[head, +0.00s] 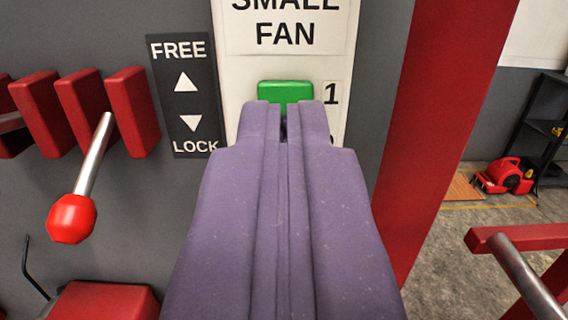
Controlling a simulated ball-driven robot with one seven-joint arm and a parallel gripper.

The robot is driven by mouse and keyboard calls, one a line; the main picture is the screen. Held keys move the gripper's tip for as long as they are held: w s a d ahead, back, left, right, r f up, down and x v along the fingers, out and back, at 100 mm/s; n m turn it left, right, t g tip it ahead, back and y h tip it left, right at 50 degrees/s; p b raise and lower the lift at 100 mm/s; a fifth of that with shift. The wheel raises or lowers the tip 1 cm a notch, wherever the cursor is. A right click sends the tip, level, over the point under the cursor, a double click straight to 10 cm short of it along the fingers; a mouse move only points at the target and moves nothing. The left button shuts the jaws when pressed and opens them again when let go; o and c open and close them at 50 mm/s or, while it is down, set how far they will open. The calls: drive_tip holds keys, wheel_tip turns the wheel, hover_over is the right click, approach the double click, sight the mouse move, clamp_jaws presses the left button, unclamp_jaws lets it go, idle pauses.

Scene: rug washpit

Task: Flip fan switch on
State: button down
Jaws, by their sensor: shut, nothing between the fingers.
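The fan switch is a green rocker (285,91) on a white panel (240,62) whose label reads "SMALL FAN". A "1" is printed to the right of the green part. My gripper (285,112) is shut and empty, with its purple fingers pointing at the panel. Its fingertips overlap the lower edge of the green part in the picture; I cannot tell whether they touch it. The lower part of the switch is hidden behind my fingers.
Left of the panel are a FREE/LOCK sign (184,95), a lever with a red knob (72,218) and several red blocks (131,110). A red post (440,110) stands close on the right. Beyond it are open floor, a red machine (505,176) and a black shelf (548,125).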

drive_tip(key=s+r, duration=0.1)
drive_tip(key=s, duration=0.6)
drive_tip(key=shift+s+a, duration=0.25)
drive_tip(key=shift+a, duration=0.1)
drive_tip(key=shift+w+r, duration=0.1)
